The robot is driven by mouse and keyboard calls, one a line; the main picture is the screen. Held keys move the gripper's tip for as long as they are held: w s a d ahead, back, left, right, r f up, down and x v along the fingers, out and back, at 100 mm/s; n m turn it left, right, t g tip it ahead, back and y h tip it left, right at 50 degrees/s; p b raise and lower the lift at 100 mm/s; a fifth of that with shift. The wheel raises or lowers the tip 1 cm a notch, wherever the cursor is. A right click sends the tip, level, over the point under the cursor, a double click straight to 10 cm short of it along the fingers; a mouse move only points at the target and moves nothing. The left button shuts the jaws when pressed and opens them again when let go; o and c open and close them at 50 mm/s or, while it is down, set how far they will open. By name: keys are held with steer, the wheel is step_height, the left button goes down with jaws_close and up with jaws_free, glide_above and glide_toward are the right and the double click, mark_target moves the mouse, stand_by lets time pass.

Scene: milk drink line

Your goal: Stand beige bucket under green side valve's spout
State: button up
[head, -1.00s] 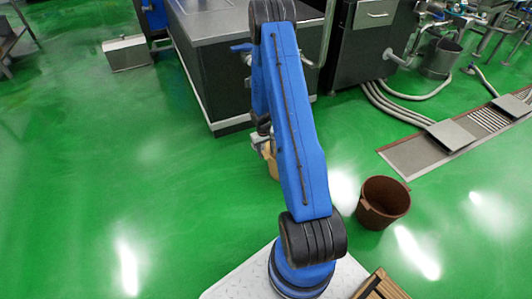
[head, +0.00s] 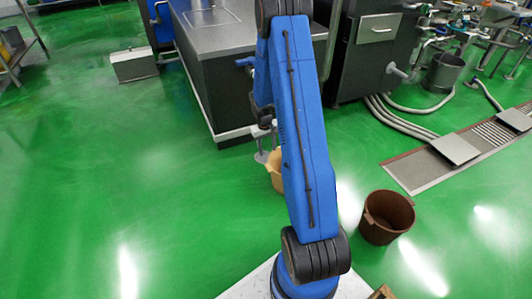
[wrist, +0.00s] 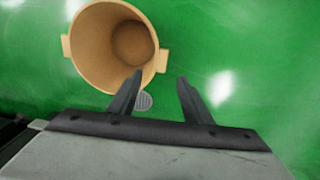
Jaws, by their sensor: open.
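The beige bucket (head: 275,175) stands on the green floor, partly hidden behind my blue arm in the head view. In the wrist view the bucket (wrist: 88,50) is at the upper left, upright and seen from above. It looks empty, with a lug on each side. My gripper (wrist: 160,79) is open with nothing between its fingers. Its left fingertip overlaps the bucket's lower right rim in the picture; I cannot tell if they touch.
A dark steel-topped counter (head: 208,75) stands behind the bucket. A brown bucket (head: 387,217) stands to the right. A floor channel (head: 415,170) and hoses lie farther right. A small round drain (wrist: 144,101) lies below the fingers.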

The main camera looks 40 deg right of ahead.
steer(key=s+a+r+t, duration=0.1)
steer(key=s+a+r, duration=0.3)
steer(key=r, duration=0.6)
steer(key=s+a+r+n+t, duration=0.1)
steer(key=s+a+r, duration=0.1)
steer(key=a+r, duration=0.6)
steer(key=s+a+r, duration=0.3)
steer(key=a+r, duration=0.1)
steer(key=r, duration=0.8)
steer(key=s+a+r+t, duration=0.1)
steer(key=s+a+r, duration=0.2)
steer(key=s, duration=0.5)
steer(key=s+a+r+n+t, duration=0.1)
steer(key=s+a+r, duration=0.3)
steer(key=s, duration=0.4)
steer(key=s+a+r+t+y, duration=0.1)
steer(key=s+a+r, duration=0.2)
steer(key=s+a, duration=0.2)
steer(key=s, duration=0.3)
steer(key=shift+s+r+n, duration=0.4)
steer(key=shift+o, duration=0.3)
